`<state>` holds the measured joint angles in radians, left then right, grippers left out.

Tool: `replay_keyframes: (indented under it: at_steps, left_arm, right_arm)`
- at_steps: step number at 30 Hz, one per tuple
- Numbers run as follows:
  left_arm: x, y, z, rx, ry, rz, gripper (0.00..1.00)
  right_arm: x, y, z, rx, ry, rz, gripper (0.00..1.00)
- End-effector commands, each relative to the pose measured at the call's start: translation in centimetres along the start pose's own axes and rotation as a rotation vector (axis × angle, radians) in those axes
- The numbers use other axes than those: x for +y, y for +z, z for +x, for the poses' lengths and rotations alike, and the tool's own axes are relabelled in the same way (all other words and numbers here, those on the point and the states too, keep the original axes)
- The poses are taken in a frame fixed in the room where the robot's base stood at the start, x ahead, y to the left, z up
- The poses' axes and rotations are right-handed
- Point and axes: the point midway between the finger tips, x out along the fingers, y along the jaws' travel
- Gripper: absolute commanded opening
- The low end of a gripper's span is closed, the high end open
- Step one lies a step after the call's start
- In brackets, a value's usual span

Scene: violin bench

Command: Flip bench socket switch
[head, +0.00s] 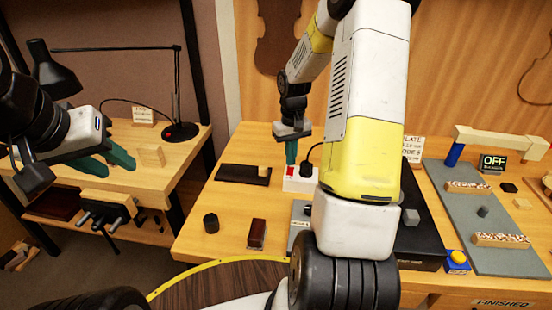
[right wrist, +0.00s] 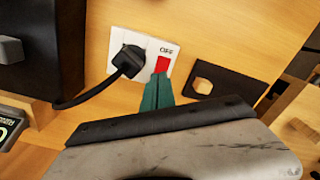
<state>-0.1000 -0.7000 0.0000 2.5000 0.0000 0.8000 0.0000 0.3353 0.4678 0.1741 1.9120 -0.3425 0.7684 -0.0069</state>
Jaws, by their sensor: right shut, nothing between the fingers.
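The white bench socket (head: 300,181) lies on the bench near the middle of the head view. In the right wrist view the socket (right wrist: 117,42) has a black plug (right wrist: 128,61) with a cord, a red switch (right wrist: 162,65) and the printed word OFF above it. My right gripper (head: 291,160) is shut and empty, pointing down at the socket. In the right wrist view its green fingertips (right wrist: 158,82) are just below the red switch; I cannot tell whether they touch it. My left gripper (head: 119,160) is open and empty, away to the left with green fingers spread.
A dark tray (head: 238,176) lies left of the socket. A black cylinder (head: 211,223) and a brown block (head: 257,234) sit nearer the front. A black box (head: 420,235) stands right of my right arm. A desk lamp (head: 180,131) is on the side table.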

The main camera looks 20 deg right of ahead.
Motion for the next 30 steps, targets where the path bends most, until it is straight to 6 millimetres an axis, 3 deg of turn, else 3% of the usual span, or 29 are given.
replay_keyframes:
  at_steps: [30]
  left_arm:
    - [0.00,0.00,0.00,0.000,0.000,0.000,0.36]
  right_arm:
    - [0.01,-0.02,0.70,0.000,0.000,0.000,0.00]
